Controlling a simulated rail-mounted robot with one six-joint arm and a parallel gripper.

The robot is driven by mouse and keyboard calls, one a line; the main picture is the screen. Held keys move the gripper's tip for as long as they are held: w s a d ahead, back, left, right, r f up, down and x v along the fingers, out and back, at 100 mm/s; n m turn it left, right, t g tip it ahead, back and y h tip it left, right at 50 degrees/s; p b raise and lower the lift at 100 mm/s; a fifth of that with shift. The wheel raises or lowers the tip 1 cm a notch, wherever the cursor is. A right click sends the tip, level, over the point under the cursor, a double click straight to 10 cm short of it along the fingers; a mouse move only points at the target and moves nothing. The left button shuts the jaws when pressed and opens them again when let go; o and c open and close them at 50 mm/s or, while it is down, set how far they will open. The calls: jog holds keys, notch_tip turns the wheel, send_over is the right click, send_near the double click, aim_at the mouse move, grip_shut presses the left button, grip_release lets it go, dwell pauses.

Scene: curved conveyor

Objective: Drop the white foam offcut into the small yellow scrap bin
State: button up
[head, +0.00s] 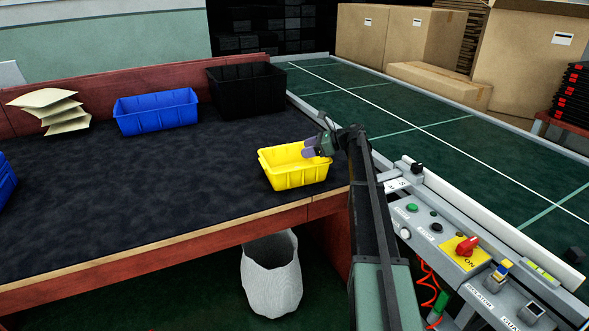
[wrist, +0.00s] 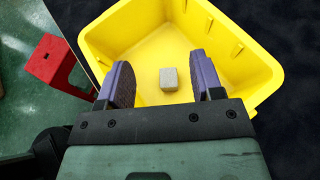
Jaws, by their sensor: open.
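The small yellow scrap bin (head: 293,176) stands on the dark table mat near its right front corner. It also fills much of the wrist view (wrist: 255,75). The white foam offcut, a small pale grey-white block (wrist: 168,79), lies inside the bin in the wrist view, apart from the bin's walls. It is not visible in the head view. My gripper (head: 308,148) is over the bin's right side. In the wrist view its purple-padded fingers (wrist: 161,85) are spread apart with nothing held between them. The block shows beyond the gap between them.
A blue bin (head: 157,122) and a black bin (head: 246,104) stand at the table's back. Stacked pale sheets (head: 53,111) lie at the left. A green conveyor (head: 440,130) and a control panel (head: 450,250) are at the right. A red stool (wrist: 50,65) stands on the floor.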

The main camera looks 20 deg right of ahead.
jog(key=p+v, duration=0.2)
jog(key=v, duration=0.6)
jog(key=shift+s+d+r+p, duration=0.2)
jog(key=shift+d+p, duration=0.1)
jog(key=shift+p, duration=0.05)
